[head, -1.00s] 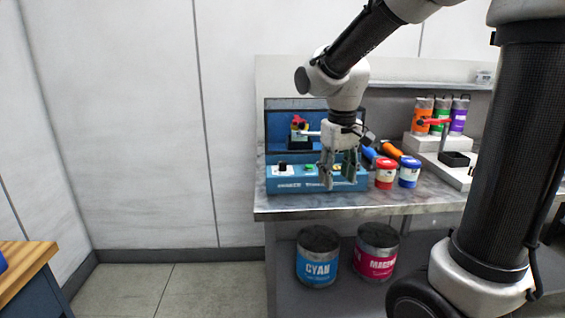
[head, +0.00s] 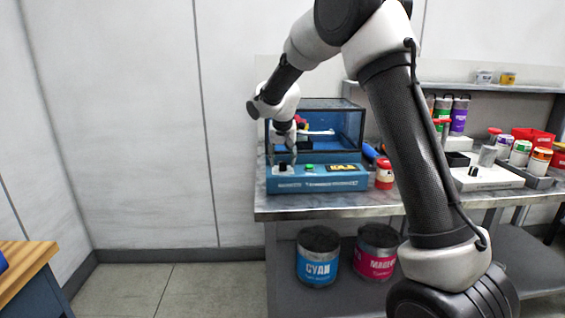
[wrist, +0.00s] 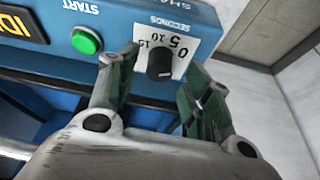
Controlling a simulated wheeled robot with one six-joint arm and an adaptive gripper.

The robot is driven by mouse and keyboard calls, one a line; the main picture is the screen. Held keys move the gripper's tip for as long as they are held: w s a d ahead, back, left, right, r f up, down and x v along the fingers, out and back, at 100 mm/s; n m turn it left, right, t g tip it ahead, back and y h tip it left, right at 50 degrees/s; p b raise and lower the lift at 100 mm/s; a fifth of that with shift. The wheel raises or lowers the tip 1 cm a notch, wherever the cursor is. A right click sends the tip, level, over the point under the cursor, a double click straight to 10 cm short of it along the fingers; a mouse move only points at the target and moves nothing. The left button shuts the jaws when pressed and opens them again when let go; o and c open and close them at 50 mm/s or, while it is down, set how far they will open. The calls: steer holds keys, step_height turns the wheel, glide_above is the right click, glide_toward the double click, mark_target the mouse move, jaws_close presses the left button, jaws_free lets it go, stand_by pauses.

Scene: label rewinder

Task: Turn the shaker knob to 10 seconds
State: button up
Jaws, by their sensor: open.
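The blue shaker (head: 318,186) stands on the bench's left end. Its black knob (wrist: 160,62) sits on a white dial plate (wrist: 178,30) marked 0, 5, 10, 15 and SECONDS. The knob also shows at the shaker's left front in the head view (head: 283,167). I cannot tell exactly which mark the knob points to. My gripper (wrist: 162,76) is open, with one finger on each side of the knob; I see gaps between fingers and knob. In the head view my gripper (head: 283,158) hangs just above the dial.
A green START button (wrist: 87,40) is beside the dial, next to a display with yellow letters (wrist: 22,22). A clear-sided lid (head: 345,120) rises behind the panel. A red-lidded can (head: 384,176) stands right of the shaker. Paint cans (head: 318,262) stand below the bench.

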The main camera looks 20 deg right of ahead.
steer(key=shift+x, duration=1)
steer(key=c, duration=1)
steer(key=n+y, duration=0.1)
steer(key=n, duration=0.1)
steer(key=n+y, duration=0.1)
steer(key=n, duration=0.2)
steer(key=shift+d+n, duration=0.25)
steer(key=shift+n, duration=0.05)
steer(key=n+y, duration=0.1)
steer(key=n, duration=0.1)
steer(key=n+y, duration=0.1)
steer(key=n, duration=0.2)
steer(key=shift+d+g, duration=0.1)
steer(key=shift+g, duration=0.3)
steer(key=shift+n, duration=0.3)
